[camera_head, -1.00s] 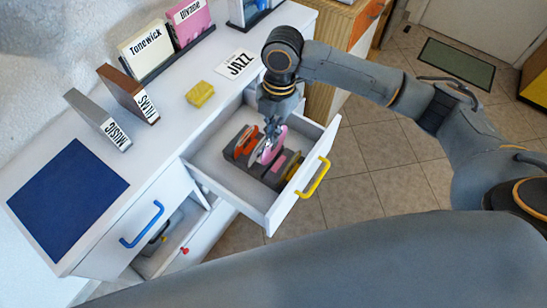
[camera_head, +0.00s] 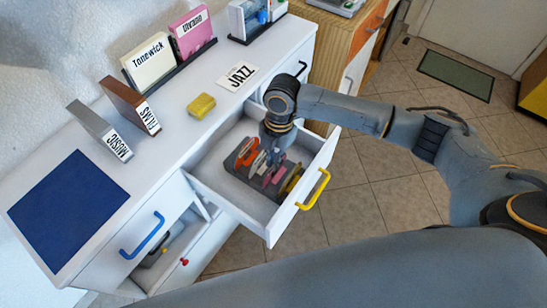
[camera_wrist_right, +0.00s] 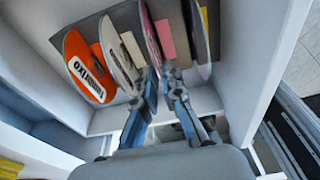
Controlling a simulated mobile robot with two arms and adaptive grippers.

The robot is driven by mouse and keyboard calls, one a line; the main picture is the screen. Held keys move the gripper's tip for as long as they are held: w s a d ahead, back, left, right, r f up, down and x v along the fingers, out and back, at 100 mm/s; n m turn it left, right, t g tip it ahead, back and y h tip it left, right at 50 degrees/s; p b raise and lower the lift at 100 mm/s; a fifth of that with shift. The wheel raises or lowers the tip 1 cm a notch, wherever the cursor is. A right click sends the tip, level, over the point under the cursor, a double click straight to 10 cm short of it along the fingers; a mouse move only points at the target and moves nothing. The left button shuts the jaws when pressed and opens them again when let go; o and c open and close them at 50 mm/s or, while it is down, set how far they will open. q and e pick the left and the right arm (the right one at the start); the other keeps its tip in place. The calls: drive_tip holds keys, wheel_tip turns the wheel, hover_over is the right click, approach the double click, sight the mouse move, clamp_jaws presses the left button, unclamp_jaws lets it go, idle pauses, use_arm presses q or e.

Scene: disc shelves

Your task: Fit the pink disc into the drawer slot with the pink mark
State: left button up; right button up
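The pink disc (camera_wrist_right: 149,36) stands nearly edge-on in the dark disc rack (camera_head: 243,171) inside the open drawer (camera_head: 230,198). In the right wrist view its near edge lies between the close-set fingertips of my right gripper (camera_wrist_right: 161,74), which look shut on it. In the head view the right gripper (camera_head: 273,156) reaches down over the rack and partly hides the disc. The pink mark (camera_wrist_right: 166,40) is on the rack just right of the disc. The disc's lower edge is hidden, so its seating depth cannot be told. My left gripper is out of view.
An orange disc (camera_wrist_right: 90,66) and a grey-white disc (camera_wrist_right: 117,56) stand left of the pink disc; another disc (camera_wrist_right: 200,45) stands right, near a yellow mark (camera_wrist_right: 204,19). Drawer walls enclose the rack closely. A yellow block (camera_head: 201,106) lies on the cabinet top.

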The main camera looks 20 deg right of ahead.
drive_tip(key=shift+o, duration=1.1)
wheel_tip(320, 180, up, 12)
drive_tip(key=w+d, duration=0.1)
drive_tip(key=shift+d, duration=0.2)
